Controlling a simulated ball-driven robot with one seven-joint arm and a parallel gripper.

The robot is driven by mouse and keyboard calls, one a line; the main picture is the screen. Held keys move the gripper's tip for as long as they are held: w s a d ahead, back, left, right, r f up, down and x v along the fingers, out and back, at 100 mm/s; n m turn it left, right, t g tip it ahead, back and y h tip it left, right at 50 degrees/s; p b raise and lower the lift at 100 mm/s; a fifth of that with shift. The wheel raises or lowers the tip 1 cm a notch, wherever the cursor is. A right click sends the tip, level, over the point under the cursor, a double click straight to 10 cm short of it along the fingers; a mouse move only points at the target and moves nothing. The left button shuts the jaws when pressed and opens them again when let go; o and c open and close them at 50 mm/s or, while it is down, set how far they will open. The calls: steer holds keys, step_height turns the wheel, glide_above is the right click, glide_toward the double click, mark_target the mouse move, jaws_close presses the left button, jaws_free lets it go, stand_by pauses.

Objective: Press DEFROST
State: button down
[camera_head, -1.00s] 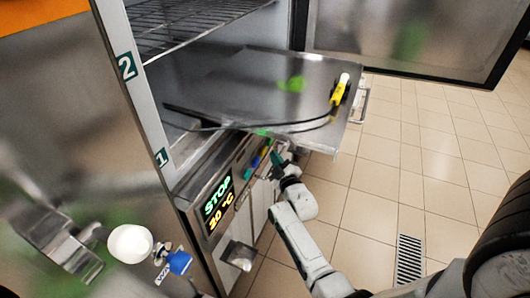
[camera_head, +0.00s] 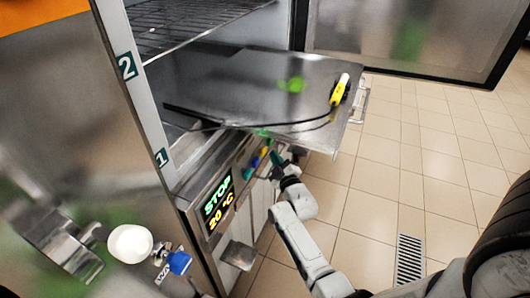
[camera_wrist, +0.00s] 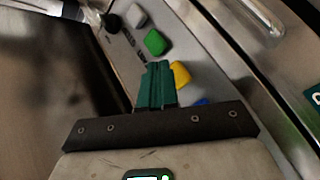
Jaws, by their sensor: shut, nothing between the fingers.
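The freezer's control panel (camera_head: 238,165) carries a display (camera_head: 217,204) reading STOP and 20 °C. In the wrist view its row of buttons shows a grey button (camera_wrist: 135,15), a green button (camera_wrist: 155,42), a yellow button (camera_wrist: 180,74) and a partly hidden blue button (camera_wrist: 201,102). The small lettering beside them is too blurred to read, so I cannot tell which is DEFROST. My gripper (camera_wrist: 158,66) is shut and empty, its green fingertips over the panel beside the yellow button and below the green one. Contact cannot be judged. The gripper also shows in the head view (camera_head: 277,158).
A metal shelf (camera_head: 235,80) juts out above the panel, with a yellow-handled probe (camera_head: 340,90) and its black cable on it. An open door (camera_head: 400,45) stands behind. A white cup-like part (camera_head: 130,244) is at lower left. Tiled floor (camera_head: 420,170) is clear at right.

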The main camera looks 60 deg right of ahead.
steer(key=shift+w, duration=0.1)
steer(key=shift+w, duration=0.35)
steer(key=shift+w+a+p, duration=0.1)
steer(key=shift+w+p, duration=0.2)
steer(key=shift+w, duration=0.2)
stand_by(1.1)
steer(key=shift+s, duration=0.1)
steer(key=shift+s+b, duration=0.3)
steer(key=shift+s, duration=0.5)
steer(key=s, duration=0.1)
steer(key=s+b, duration=0.1)
steer(key=s, duration=0.1)
steer(key=s+b, duration=0.1)
steer(key=s, duration=0.1)
steer(key=shift+d, duration=0.25)
